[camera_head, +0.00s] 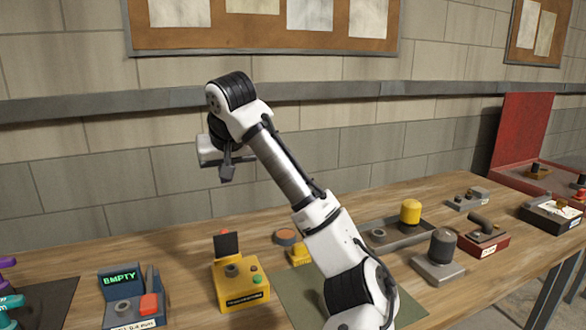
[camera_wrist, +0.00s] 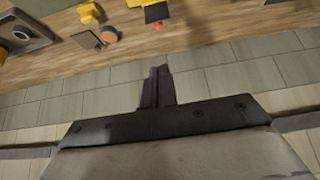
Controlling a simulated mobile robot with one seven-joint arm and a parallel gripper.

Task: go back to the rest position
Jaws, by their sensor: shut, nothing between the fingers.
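My arm rises over the wooden workbench (camera_head: 190,245) in the head view, bent at the top. My gripper (camera_head: 227,174) hangs down at the end of it, above the bench and in front of the block wall. In the wrist view my gripper (camera_wrist: 155,72) has its dark fingers together with nothing between them. The fingers are clear of everything on the bench. The bench (camera_wrist: 190,45) lies along the top of the wrist view.
A yellow box (camera_head: 241,290) with a dark raised plate, a device reading "EMPTY" (camera_head: 121,281) and a grey tray (camera_head: 411,236) with a yellow-topped part stand on the bench. A red case (camera_head: 522,130) stands open at right. The air around my gripper is free.

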